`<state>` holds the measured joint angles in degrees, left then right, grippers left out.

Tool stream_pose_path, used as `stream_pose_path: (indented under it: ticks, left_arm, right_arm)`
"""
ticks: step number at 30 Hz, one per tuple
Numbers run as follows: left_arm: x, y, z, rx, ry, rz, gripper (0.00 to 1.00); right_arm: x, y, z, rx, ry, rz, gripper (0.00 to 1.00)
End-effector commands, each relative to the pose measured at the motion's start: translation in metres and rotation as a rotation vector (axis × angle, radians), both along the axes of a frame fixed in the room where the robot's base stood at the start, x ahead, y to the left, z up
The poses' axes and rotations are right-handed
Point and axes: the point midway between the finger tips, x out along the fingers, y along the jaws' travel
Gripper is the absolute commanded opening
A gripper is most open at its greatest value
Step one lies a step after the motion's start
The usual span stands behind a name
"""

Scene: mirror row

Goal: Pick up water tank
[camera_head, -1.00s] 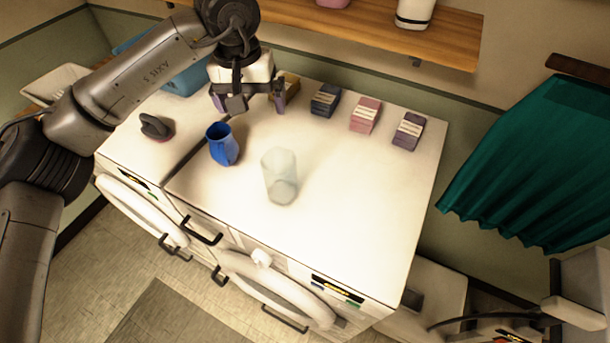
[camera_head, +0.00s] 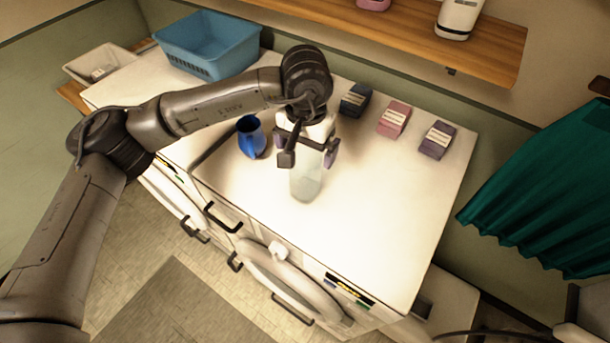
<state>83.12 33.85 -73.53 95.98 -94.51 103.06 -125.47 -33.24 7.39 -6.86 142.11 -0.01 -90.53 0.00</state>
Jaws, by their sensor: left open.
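The water tank looks to be the pale translucent container (camera_head: 305,184) standing on the white machine top. My left gripper (camera_head: 308,160) is over it, pointing down, with its fingers apart. The fingers overlap the container's upper part in the head view; I cannot tell whether they touch it. The gripper hides the container's top. My right gripper is not in view.
A blue cup (camera_head: 252,138) stands just left of the gripper. Several small boxes, among them a pink one (camera_head: 394,119), line the back. A blue basket (camera_head: 208,46) is at the back left. The right part of the top (camera_head: 390,210) is clear.

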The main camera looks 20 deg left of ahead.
Motion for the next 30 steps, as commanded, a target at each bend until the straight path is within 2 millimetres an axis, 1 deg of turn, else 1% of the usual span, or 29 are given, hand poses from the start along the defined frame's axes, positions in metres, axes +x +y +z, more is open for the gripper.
stream_pose_path:
  ticks: [2, 7, 9, 12, 15, 22, 30]
  left_arm:
    - [-0.001, 0.0, -0.006, 0.0, 0.003, 0.0, 1.0]
    - [-0.003, 0.001, -0.027, 0.002, 0.005, 0.0, 1.0]
    - [-0.002, 0.0, -0.037, 0.0, 0.003, 0.0, 1.0]
    - [-0.002, 0.0, -0.046, 0.0, 0.003, 0.0, 1.0]
    - [-0.002, 0.0, -0.05, 0.0, 0.002, 0.0, 1.0]
    - [-0.002, 0.0, -0.051, 0.001, 0.001, 0.0, 1.0]
    - [-0.002, 0.0, -0.051, 0.0, 0.001, 0.0, 0.74]
  right_arm:
    - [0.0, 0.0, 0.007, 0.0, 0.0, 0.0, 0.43]
    - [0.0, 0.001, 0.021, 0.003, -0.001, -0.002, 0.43]
    - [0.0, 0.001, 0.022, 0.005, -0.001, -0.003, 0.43]
    - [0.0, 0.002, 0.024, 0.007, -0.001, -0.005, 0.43]
    - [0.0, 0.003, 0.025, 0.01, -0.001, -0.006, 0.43]
    - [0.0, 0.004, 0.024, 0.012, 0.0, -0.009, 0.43]
    - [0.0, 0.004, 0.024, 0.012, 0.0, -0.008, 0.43]
